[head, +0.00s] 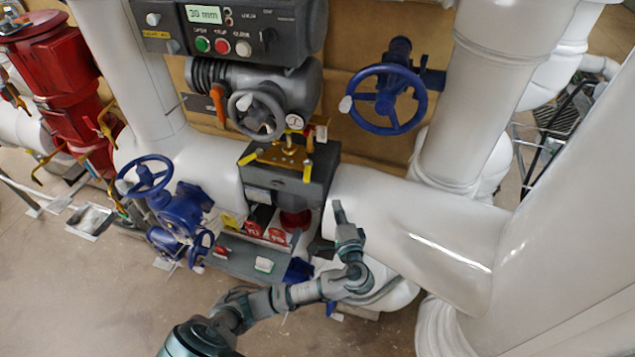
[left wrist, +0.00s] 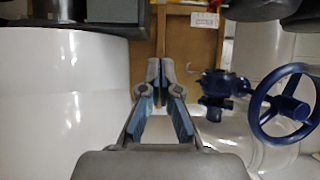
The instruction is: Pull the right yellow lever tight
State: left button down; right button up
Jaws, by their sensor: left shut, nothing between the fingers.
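The right yellow lever (head: 307,171) hangs at the right front of a dark grey box in the middle of the head view. A second yellow lever (head: 250,157) sits to its left on the same box, with a brass fitting between them. My left gripper (head: 337,206) is shut and empty, pointing up in front of the white pipe, to the right of and below the right lever and apart from it in the picture. In the left wrist view its fingertips (left wrist: 160,70) meet; no yellow lever shows there. My right gripper is not in view.
A thick white pipe (head: 405,225) runs to the right of the box. A blue handwheel (head: 388,98) stands above it; a blue handwheel (left wrist: 283,105) also shows in the left wrist view. A grey handwheel (head: 257,112) and control panel (head: 235,30) are above the box. Blue valves (head: 178,215) stand left.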

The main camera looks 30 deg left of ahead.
aim_at(316, 182)
pick_arm(q)
jog(key=x, duration=0.3)
jog(key=s+a+p+x, duration=0.1)
jog(key=x, duration=0.3)
jog(key=p+x, duration=0.1)
jog(key=x, duration=0.3)
jog(key=shift+s+a, duration=0.3)
jog(key=shift+a, duration=0.15)
jog(key=shift+s+a+p, duration=0.3)
jog(key=shift+s+a, duration=0.2)
jog(key=shift+s, duration=0.05)
jog(key=shift+a, duration=0.1)
